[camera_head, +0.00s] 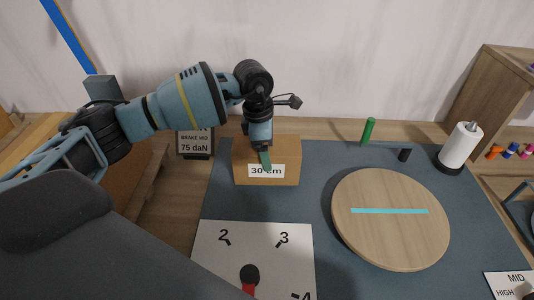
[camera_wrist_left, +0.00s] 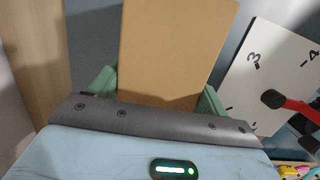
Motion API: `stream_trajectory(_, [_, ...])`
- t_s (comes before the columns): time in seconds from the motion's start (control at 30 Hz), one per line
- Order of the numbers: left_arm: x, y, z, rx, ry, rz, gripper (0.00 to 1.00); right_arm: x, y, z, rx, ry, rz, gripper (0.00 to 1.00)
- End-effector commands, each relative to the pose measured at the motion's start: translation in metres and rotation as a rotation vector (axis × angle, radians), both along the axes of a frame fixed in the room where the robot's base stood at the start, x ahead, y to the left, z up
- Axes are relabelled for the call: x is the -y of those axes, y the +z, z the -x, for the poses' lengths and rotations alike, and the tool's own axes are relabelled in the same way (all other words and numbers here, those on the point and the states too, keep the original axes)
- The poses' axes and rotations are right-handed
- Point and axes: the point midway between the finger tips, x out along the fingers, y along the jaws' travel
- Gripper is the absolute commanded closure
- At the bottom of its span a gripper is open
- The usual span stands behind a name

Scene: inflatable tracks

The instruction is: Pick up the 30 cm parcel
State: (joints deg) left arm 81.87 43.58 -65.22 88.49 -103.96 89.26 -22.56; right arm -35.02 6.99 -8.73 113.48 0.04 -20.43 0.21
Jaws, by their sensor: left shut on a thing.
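The 30 cm parcel (camera_head: 287,150) is a brown box with a white "30 cm" label on its front. It is at the back of the dark grey mat, left of centre. My left gripper (camera_head: 264,160) comes down over it from above, with a green finger in front of the label. In the left wrist view the gripper (camera_wrist_left: 156,95) has its green fingers on either side of the parcel (camera_wrist_left: 172,45) and is shut on it. I cannot tell whether the parcel touches the mat. My right gripper is not in view.
A round wooden disc (camera_head: 390,240) with a blue stripe lies right of the parcel. A white numbered dial board (camera_head: 265,275) is in front. A "75 daN" sign (camera_head: 195,142) stands left. A green cylinder (camera_head: 368,130), a black one (camera_head: 404,155) and a white roll (camera_head: 461,146) stand behind right.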

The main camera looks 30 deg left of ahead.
Motion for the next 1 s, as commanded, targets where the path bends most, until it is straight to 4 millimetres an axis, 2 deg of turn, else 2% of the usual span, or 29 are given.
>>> stream_trajectory(0.1, [0.001,0.022,-0.002,0.007,-0.002,0.003,0.67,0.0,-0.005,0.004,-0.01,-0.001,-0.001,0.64])
stream_trajectory(0.7, [-0.004,0.031,0.112,0.002,-0.002,0.0,0.67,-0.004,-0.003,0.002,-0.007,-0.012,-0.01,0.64])
stream_trajectory(1.0, [-0.005,0.035,0.15,0.003,-0.001,0.001,0.67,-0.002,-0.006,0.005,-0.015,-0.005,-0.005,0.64])
